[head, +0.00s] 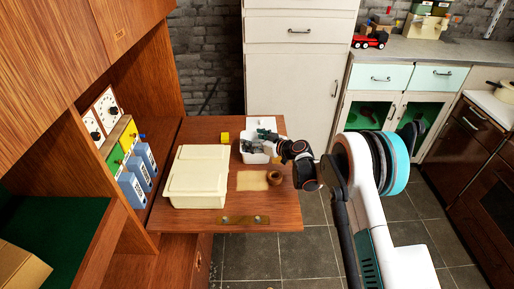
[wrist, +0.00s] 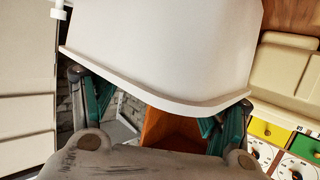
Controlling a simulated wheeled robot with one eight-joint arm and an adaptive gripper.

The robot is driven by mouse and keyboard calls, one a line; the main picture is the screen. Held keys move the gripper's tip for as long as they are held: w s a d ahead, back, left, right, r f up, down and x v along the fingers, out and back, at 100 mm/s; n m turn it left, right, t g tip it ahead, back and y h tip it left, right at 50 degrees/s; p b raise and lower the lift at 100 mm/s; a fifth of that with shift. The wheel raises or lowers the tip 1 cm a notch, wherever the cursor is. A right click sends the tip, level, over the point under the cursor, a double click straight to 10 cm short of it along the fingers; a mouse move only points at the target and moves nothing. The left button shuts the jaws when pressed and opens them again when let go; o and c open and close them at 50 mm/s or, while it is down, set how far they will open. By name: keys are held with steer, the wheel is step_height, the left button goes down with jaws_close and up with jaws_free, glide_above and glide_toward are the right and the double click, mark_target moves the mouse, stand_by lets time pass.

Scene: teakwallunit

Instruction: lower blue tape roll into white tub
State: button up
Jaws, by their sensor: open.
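The white tub (head: 252,157) stands on the lowered wooden flap in the head view, near the flap's back right. My gripper (head: 266,135) is at the tub's upper right edge. In the wrist view, the tub's pale wall and rim (wrist: 165,50) fill the upper middle, just beyond my fingers. My gripper (wrist: 158,118) shows two teal-padded fingers spread well apart, with nothing clearly held between them. I cannot make out the blue tape roll in either view. The inside of the tub is mostly hidden by my gripper and arm.
A large cream lidded box (head: 197,178) stands left of the tub. A brown ring (head: 275,178) lies on a tan square (head: 251,181) in front. A small yellow object (head: 225,137) is at the back. Blue boxes (head: 134,188) stand in the wall unit.

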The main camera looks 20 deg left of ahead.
steer(key=s+d+r+m+t+h, duration=0.15)
steer(key=s+d+r, duration=0.25)
steer(key=d+r, duration=0.55)
steer(key=s+d+r+m+h, duration=0.3)
steer(key=s+d+r, duration=0.3)
steer(key=d, duration=0.7)
steer(key=s+d+r+m+h, duration=0.2)
steer(key=s+d+r, duration=0.1)
steer(key=d+r, duration=0.75)
steer(key=s+d+f+m+h, duration=0.1)
steer(key=s+d+m+h, duration=0.6)
steer(key=s+d, duration=1.6)
steer(key=s+t, duration=0.1)
steer(key=s, duration=0.2)
steer(key=shift+s+d+m, duration=0.2)
steer(key=shift+d+m, duration=0.15)
steer(key=shift+a, duration=0.1)
